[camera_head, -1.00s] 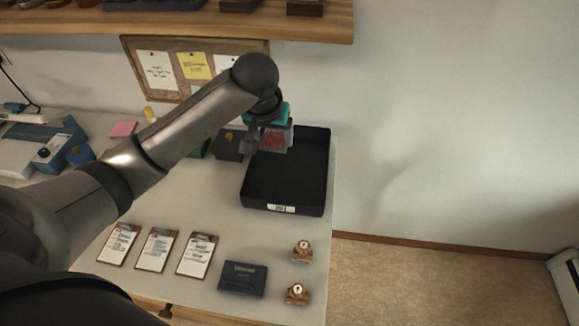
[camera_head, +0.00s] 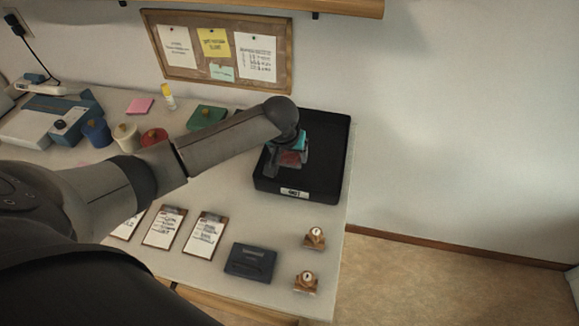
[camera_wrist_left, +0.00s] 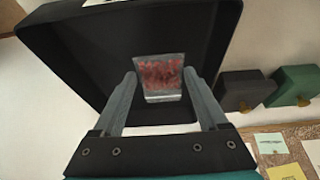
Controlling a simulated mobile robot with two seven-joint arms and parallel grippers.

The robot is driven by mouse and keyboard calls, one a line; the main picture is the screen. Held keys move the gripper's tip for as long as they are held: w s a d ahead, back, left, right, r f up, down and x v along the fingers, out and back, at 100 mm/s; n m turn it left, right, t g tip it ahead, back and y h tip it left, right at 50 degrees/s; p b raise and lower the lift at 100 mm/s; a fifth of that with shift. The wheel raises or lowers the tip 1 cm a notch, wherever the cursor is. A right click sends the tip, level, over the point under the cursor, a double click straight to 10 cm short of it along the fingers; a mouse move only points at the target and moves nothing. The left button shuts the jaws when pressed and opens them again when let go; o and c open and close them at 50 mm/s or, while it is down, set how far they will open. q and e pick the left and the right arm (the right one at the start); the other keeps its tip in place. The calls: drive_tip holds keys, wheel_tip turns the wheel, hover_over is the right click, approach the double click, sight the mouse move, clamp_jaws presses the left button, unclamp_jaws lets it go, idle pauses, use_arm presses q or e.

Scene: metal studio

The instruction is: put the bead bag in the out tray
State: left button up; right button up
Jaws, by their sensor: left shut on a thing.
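The bead bag (camera_wrist_left: 163,78) is a small clear bag with red beads. In the left wrist view it sits between the fingertips of my left gripper (camera_wrist_left: 160,76), which is shut on it. In the head view the bag (camera_head: 293,159) is partly hidden behind my left gripper (camera_head: 284,160). The out tray (camera_head: 333,165) is black and square with a white label on its front wall. The gripper and bag are over or inside the tray; I cannot tell whether the bag touches its floor. The tray (camera_wrist_left: 70,60) also fills much of the left wrist view. My right gripper is not seen.
Dark and green boxes (camera_wrist_left: 296,85) stand beside the tray. Cups (camera_head: 126,137), clipboards (camera_head: 205,235), a dark case (camera_head: 250,262) and two small wooden stands (camera_head: 314,237) share the desk. A cork board (camera_head: 216,50) hangs behind.

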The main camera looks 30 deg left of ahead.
sight(289, 163)
use_arm(q)
drive_tip(key=shift+f+b, duration=0.6)
drive_tip(key=shift+f, duration=1.55)
drive_tip(key=o, duration=1.4)
drive_tip(key=shift+f, duration=0.1)
drive_tip(key=p+v, duration=0.4)
drive_tip(key=v, duration=0.8)
drive_tip(key=shift+s, duration=0.15)
